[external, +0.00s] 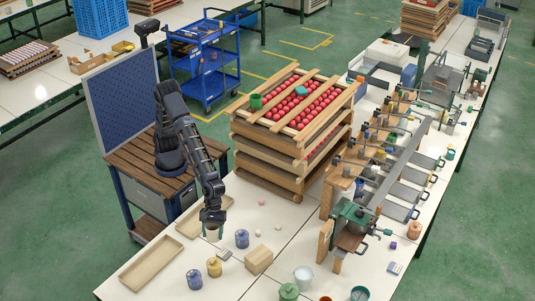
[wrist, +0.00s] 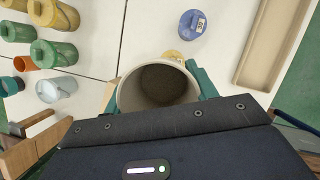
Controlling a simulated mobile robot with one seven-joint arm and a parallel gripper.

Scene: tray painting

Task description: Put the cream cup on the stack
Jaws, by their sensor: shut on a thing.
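The cream cup (wrist: 126,96) is between the teal fingers of my gripper in the wrist view, its round mouth facing the camera and its inside dark. In the external view my gripper (external: 212,221) is low over the near left part of the white table, with the cream cup (external: 212,236) partly hidden under it. My gripper is shut on the cup. The stack of wooden trays (external: 270,156) stands behind and to the right of my gripper. Its top tray holds rows of red balls, with a green cup (external: 256,101) and a teal piece (external: 302,91) on top.
Blue jars (external: 242,239), a yellow jar (external: 214,267) and a wooden block (external: 259,260) stand near my gripper. Shallow beige trays (external: 150,266) lie to the left. A white bucket (external: 303,278) is further right. A row of clamps and metal fixtures (external: 385,190) lines the table right of the stack.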

